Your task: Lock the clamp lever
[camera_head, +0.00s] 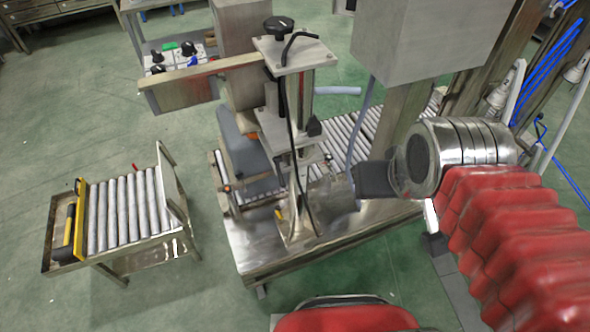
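A silver machine with an upright post (300,110) stands on a metal base in the middle of the head view. On its top plate are a black knob (278,25) and a bent black lever handle (300,42). Which part is the clamp lever is not certain from this view. Orange-red small handles (280,214) show low on the machine. My gripper (372,180), a dark block at the end of the silver wrist, is to the right of the post and below the top plate. It appears apart from the lever. Its fingers are not clear, so its opening is hidden.
A roller conveyor (350,135) runs behind the post. A large grey box (425,38) hangs at the upper right. A small roller cart (125,210) stands at the left on green floor. Blue hoses (552,62) hang at the right. Open floor lies at the lower left.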

